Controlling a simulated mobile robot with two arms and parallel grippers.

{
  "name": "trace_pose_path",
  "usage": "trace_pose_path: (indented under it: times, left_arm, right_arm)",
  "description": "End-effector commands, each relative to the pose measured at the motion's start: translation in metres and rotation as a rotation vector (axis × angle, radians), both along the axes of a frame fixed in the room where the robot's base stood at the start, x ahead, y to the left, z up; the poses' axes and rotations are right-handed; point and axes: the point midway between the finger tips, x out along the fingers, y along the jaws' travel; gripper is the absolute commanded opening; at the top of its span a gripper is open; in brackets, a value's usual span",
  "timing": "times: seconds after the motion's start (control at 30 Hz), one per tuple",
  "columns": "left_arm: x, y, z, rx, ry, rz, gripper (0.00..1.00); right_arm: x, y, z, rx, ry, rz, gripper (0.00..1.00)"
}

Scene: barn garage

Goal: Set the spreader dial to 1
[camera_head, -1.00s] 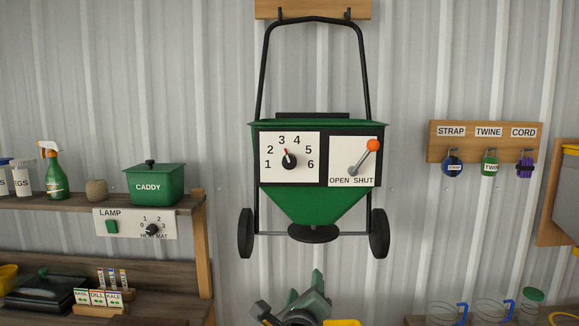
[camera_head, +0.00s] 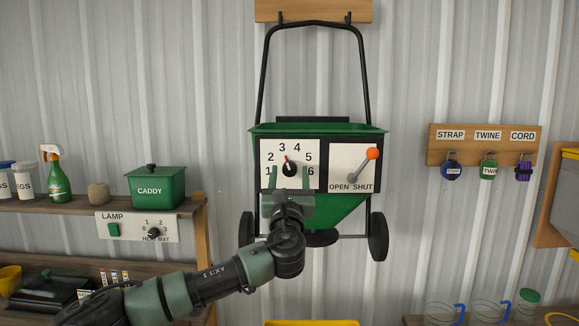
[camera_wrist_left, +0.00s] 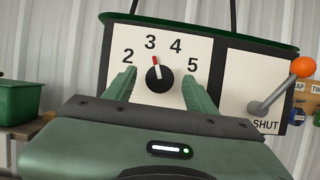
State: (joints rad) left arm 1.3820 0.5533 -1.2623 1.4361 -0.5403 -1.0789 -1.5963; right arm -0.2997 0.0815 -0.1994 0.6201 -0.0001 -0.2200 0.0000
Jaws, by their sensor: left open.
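The green spreader (camera_head: 340,210) hangs on the wall. Its white dial panel carries numbers 1 to 6 around a black round dial (camera_head: 289,169). The dial's red-tipped pointer is up and slightly left, at about 3; the wrist view shows the dial (camera_wrist_left: 159,79) the same way. My left gripper (camera_head: 290,171) is open in front of the panel, one finger on each side of the dial. In the wrist view the gripper's fingers (camera_wrist_left: 159,77) stand apart from the knob with gaps on both sides. The 1 and 6 are partly covered in the head view. My right gripper is not in view.
An orange-tipped lever (camera_head: 372,153) right of the dial leans toward SHUT. A shelf on the left holds a green caddy (camera_head: 157,188), with a lamp and heat-mat panel (camera_head: 137,228) below. A hook board (camera_head: 437,150) hangs on the right. The wall between is bare.

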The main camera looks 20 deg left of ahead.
Motion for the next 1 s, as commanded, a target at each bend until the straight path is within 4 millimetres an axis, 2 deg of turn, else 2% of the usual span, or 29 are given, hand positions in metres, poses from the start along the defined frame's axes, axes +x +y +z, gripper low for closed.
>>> trace_pose_path:
  times: [0.13,0.4,0.47,0.6,0.63,0.83,1.0]
  left_arm:
    - [0.008,0.002,0.004,0.001,0.000,0.000,0.56]
    - [0.009,0.003,0.003,-0.001,0.000,0.000,0.56]
    - [0.009,0.003,0.003,-0.001,0.000,0.000,0.42]
    - [0.009,0.003,0.003,-0.001,0.000,0.000,0.03]
    - [0.009,0.003,0.003,-0.001,0.000,0.000,0.00]
    - [0.009,0.002,0.002,-0.012,-0.002,0.000,0.00]
    - [0.009,0.001,0.000,-0.061,-0.016,-0.001,0.00]
  right_arm:
    - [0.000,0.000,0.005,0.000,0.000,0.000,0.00]
    - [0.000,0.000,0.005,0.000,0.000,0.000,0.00]
    - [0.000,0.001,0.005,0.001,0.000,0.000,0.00]
    - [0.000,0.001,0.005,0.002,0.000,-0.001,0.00]
    - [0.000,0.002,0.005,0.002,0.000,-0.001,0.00]
    - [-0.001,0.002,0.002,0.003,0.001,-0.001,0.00]
    - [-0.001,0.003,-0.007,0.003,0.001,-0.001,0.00]
